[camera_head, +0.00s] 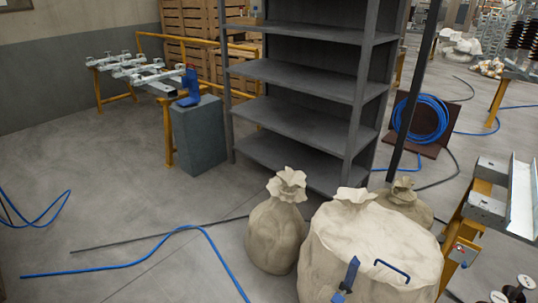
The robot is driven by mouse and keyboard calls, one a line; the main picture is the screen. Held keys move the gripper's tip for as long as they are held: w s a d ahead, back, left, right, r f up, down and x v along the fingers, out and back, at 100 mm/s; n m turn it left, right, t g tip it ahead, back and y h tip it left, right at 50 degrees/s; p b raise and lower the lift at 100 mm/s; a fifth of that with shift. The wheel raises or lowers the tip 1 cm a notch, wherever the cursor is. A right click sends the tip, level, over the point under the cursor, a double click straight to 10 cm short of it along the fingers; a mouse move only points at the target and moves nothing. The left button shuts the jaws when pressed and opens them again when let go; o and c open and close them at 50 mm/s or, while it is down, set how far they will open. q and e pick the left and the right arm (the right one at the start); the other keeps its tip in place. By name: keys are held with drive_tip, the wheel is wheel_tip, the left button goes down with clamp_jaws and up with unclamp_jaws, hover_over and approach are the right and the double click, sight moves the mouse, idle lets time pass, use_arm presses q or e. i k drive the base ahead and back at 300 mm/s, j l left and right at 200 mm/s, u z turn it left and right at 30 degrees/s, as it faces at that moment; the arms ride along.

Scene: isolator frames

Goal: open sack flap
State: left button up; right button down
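A large beige sack (325,265) stands at the bottom, right of centre, cut off by the lower edge. A paler cream flap (390,235) lies over its top. A dark blue bar handle (392,271) sits on the flap near its front edge, and the flap looks closed. A blue strap-like piece (351,272) stands at the front of the sack, left of the handle; I cannot tell how it is attached. A gathered cream neck (355,196) shows at the back of the flap. Neither of my grippers is in view.
A tied sack (275,233) stands left of the large one, and another (405,201) behind it. Grey shelving (300,125) rises behind. A yellow-legged metal stand (480,212) is close on the right.

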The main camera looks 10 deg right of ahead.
sight(379, 243)
drive_tip(key=z, duration=1.05)
